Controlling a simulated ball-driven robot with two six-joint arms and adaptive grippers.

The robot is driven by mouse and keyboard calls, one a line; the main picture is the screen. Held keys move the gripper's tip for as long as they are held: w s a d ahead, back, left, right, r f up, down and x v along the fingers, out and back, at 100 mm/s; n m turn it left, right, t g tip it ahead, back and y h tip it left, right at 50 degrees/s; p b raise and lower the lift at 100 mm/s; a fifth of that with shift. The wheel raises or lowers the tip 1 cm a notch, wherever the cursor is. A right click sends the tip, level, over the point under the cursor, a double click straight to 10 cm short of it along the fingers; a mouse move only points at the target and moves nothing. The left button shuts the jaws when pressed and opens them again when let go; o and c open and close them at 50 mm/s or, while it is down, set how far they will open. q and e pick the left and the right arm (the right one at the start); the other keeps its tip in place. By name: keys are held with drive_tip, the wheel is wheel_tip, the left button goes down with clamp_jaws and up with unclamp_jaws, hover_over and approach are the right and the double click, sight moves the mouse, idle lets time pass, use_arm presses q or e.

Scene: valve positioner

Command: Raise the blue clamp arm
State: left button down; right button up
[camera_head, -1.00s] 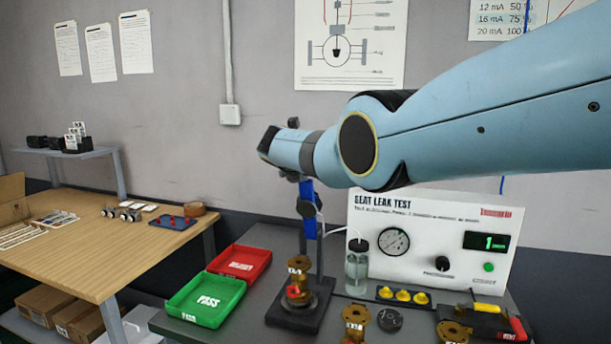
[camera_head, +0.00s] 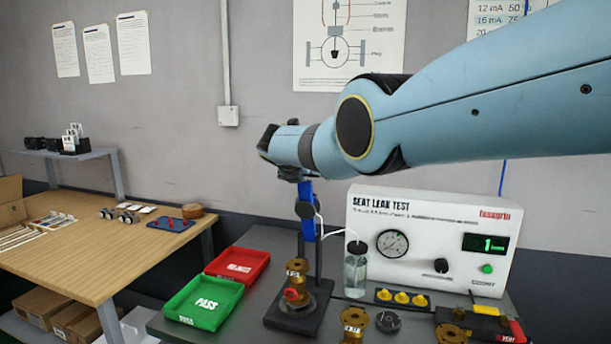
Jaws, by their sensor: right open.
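The blue clamp arm (camera_head: 307,192) is a narrow, near-vertical blue piece with a round black part on it. It belongs to the black clamp stand (camera_head: 296,318) on the grey bench. Its top end is partly hidden by my right wrist. A brass valve body (camera_head: 297,268) with a red part stands on the stand's base below it. My right gripper (camera_head: 266,140) is open, at the end of the pale blue arm from the right. It is seen just above and left of the clamp arm's top. I cannot tell whether they touch. My left gripper is out of view.
A green PASS tray (camera_head: 203,322) and a red tray (camera_head: 238,282) lie left of the stand. A clear bottle (camera_head: 355,272) with a white tube and the seat leak test panel (camera_head: 430,280) stand right. Brass valve bodies (camera_head: 354,322) sit in front.

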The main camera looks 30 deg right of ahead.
drive_tip(key=shift+a+r, duration=0.1)
idle(0.4)
drive_tip(key=shift+s+a+r, duration=0.15)
drive_tip(key=shift+a+r, duration=0.05)
drive_tip(key=shift+a, duration=0.1)
drive_tip(key=v, duration=1.1)
drive_tip(key=shift+s, duration=0.15)
drive_tip(key=shift+d+f, duration=0.1)
